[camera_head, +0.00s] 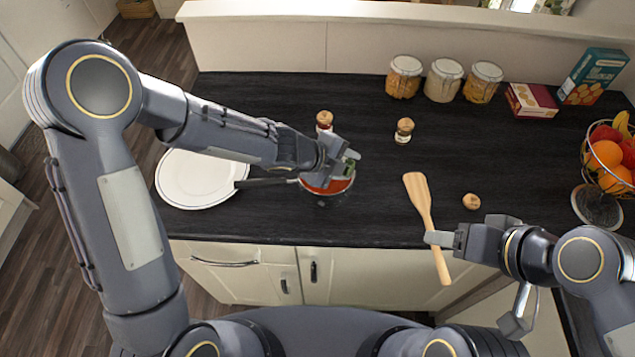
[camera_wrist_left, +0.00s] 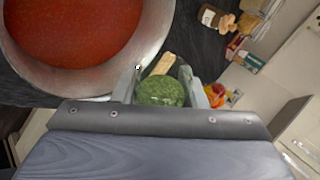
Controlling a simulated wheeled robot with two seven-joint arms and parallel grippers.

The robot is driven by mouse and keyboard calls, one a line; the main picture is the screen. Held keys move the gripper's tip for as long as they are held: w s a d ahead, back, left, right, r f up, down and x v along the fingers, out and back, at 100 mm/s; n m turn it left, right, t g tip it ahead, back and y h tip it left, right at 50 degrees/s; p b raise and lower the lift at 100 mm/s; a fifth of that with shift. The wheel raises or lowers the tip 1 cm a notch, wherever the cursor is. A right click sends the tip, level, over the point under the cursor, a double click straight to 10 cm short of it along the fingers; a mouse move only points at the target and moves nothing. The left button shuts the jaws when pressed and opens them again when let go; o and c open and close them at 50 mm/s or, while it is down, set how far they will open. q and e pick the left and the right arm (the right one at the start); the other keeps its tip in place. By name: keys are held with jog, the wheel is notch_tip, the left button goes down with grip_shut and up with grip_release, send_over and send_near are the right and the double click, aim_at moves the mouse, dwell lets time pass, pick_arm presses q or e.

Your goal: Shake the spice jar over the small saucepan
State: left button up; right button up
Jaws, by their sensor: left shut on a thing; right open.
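My left gripper (camera_head: 347,163) is shut on the spice jar (camera_head: 349,168), which has green contents and is partly hidden by the fingers. In the left wrist view the green jar (camera_wrist_left: 160,92) sits between the two fingers, beside the pan's rim. The small saucepan (camera_head: 325,201) holds red sauce and stands on the dark counter, its handle pointing left. The sauce (camera_wrist_left: 70,25) fills much of the wrist view's upper left. The jar is above the pan's right side; its exact tilt is hard to tell. My right gripper (camera_head: 432,238) is open, close to a wooden spatula (camera_head: 419,195).
A white plate (camera_head: 200,180) lies left of the pan. Cork-topped jars stand behind the pan (camera_head: 324,119) and to its right (camera_head: 404,130). A cork lid (camera_head: 471,201) lies right of the spatula. Storage jars (camera_head: 443,81), boxes (camera_head: 532,100) and a fruit basket (camera_head: 607,165) are further back and right.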

pick_arm(q)
jog(key=shift+a+r+h+p, duration=0.1)
jog(key=shift+r+h+p, duration=0.1)
jog(key=shift+h+p, duration=0.2)
jog(key=shift+n, duration=0.3)
dwell(3.0)
jog(key=shift+w+g, duration=0.1)
jog(key=shift+g, duration=0.2)
jog(key=shift+r+h, duration=0.25)
jog(key=shift+h, duration=0.15)
jog(key=shift+b, duration=0.35)
dwell(0.9)
jog(key=shift+f+m+y+b, duration=0.4)
jog(key=shift+y+b, duration=0.4)
jog(key=shift+y, duration=0.1)
jog(key=shift+t+y, duration=0.4)
jog(key=shift+t, duration=0.1)
